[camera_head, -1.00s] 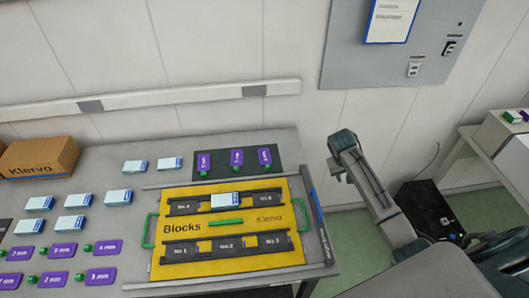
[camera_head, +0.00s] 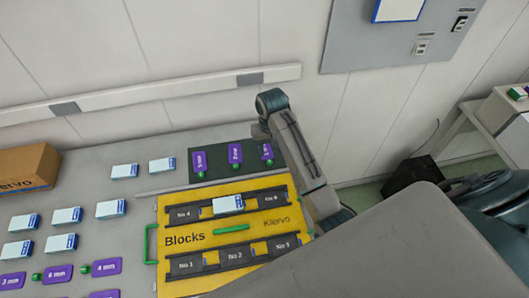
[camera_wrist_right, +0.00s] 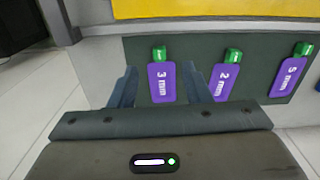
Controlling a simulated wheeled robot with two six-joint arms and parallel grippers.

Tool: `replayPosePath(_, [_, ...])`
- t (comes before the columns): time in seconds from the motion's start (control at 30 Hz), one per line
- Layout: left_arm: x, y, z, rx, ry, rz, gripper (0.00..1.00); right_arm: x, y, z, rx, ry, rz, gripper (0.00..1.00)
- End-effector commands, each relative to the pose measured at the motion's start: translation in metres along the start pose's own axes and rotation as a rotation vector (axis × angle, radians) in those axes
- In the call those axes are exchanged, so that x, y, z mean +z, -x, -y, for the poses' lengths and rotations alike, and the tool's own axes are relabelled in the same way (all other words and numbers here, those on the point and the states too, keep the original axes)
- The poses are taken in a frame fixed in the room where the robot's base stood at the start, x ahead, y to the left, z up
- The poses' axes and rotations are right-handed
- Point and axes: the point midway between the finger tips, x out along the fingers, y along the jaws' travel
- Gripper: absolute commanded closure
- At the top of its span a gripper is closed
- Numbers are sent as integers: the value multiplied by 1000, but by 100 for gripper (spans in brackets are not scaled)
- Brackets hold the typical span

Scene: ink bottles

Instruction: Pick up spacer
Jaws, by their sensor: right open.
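Three purple spacers with green ends lie in a row on a dark green mat (camera_head: 219,171): 5 mm (camera_head: 199,163), 2 mm (camera_head: 235,155) and 3 mm (camera_head: 267,152). In the right wrist view the 3 mm spacer (camera_wrist_right: 161,84) lies between the two fingers of my open right gripper (camera_wrist_right: 159,70), with the 2 mm spacer (camera_wrist_right: 227,80) and the 5 mm spacer (camera_wrist_right: 288,76) to the right. In the head view my right gripper (camera_head: 263,131) is at the mat's right end; its fingertips are hard to make out. My left gripper is out of view.
A yellow Blocks tray (camera_head: 172,213) sits in front of the mat, with a light blue and white box (camera_head: 228,204) on it. Several similar boxes and more purple spacers (camera_head: 58,272) lie at the left. A cardboard box (camera_head: 25,168) stands behind them.

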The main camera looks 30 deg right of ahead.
Motion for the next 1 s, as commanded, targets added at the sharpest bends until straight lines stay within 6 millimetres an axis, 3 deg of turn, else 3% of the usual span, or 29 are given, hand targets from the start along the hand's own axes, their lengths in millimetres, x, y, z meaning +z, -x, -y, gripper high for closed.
replayPosePath(0.27, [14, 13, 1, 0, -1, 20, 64, 0, -24, 0, 1, 0, 3, 56])
replayPosePath(0.6, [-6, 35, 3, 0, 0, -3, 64, -2, -66, 0, 2, -1, 3, 56])
replayPosePath(0.93, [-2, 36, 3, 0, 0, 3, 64, -2, -75, 0, 2, -1, 0, 56])
replayPosePath(1.0, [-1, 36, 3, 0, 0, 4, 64, -2, -75, 0, 2, -1, 0, 70])
